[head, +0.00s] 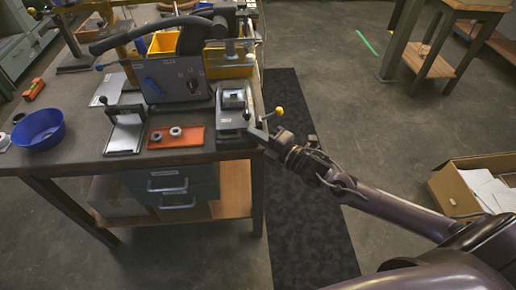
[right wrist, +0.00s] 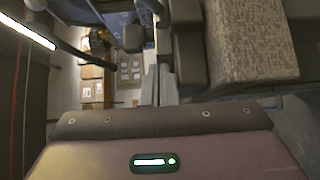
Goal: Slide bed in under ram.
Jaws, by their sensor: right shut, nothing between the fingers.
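A small grey press-like device (head: 233,108) stands at the right edge of the workbench, with a light block on top. I take it to hold the bed and ram, but I cannot tell the two apart at this size. A yellow ball knob (head: 278,111) shows just right of it. My right gripper (head: 262,127) is shut and empty, at the device's lower right side by the bench edge. I cannot tell whether it touches the device. In the right wrist view the fingers (right wrist: 158,86) show close together. My left gripper is not in view.
An orange tray (head: 175,137) with two small rings lies left of the device. A cardboard box (head: 456,190) is on the floor at right. The dark mat (head: 300,225) is clear.

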